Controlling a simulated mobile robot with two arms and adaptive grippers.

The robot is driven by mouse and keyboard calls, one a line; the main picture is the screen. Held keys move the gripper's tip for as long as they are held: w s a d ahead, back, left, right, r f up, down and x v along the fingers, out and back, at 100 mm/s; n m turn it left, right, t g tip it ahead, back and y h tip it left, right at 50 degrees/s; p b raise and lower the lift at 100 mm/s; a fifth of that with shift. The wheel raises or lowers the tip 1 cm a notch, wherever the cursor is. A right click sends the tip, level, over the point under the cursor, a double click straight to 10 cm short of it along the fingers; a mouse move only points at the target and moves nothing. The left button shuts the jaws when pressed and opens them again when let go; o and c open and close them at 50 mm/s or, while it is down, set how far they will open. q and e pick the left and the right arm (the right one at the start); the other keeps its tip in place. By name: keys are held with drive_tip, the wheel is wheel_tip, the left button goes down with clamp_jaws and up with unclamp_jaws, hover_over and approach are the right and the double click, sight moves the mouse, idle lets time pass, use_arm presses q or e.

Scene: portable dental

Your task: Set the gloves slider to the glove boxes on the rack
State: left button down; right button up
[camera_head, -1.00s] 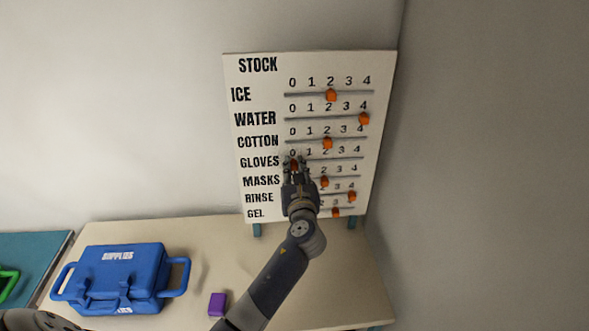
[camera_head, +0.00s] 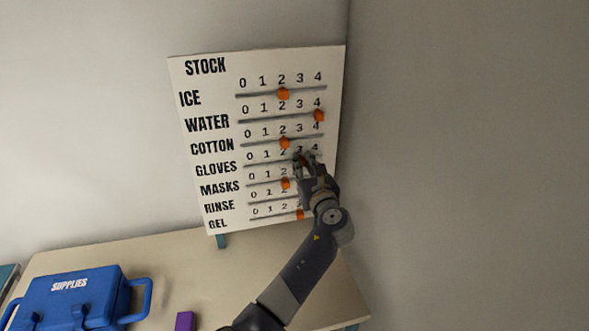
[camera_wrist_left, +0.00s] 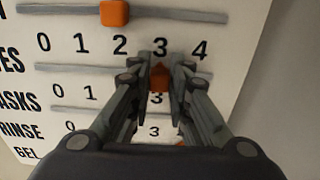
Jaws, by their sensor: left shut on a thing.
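The white STOCK board (camera_head: 205,130) stands upright at the back of the table, with rows numbered 0 to 4. My left gripper (camera_head: 303,164) is at the right part of the GLOVES row. It is shut on the orange gloves slider knob (camera_wrist_left: 160,75), which sits just under the 3 in the left wrist view. The gripper fingers (camera_wrist_left: 159,84) lie on both sides of it. The cotton slider knob (camera_wrist_left: 115,12) is at 2, one row above. My right gripper is not in view. No glove boxes or rack show.
A blue SUPPLIES case (camera_head: 75,300) and a purple block (camera_head: 185,320) are on the beige table (camera_head: 180,260). The masks knob (camera_head: 285,183) and gel knob (camera_head: 300,214) are close to my gripper. A bare wall is at the right.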

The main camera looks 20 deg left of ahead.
use_arm(q)
drive_tip(key=c, duration=1.5)
unclamp_jaws()
drive_tip(key=shift+s, duration=0.1)
drive_tip(key=v, duration=0.7)
drive_tip(key=shift+s+d, duration=0.15)
drive_tip(key=shift+f, duration=0.1)
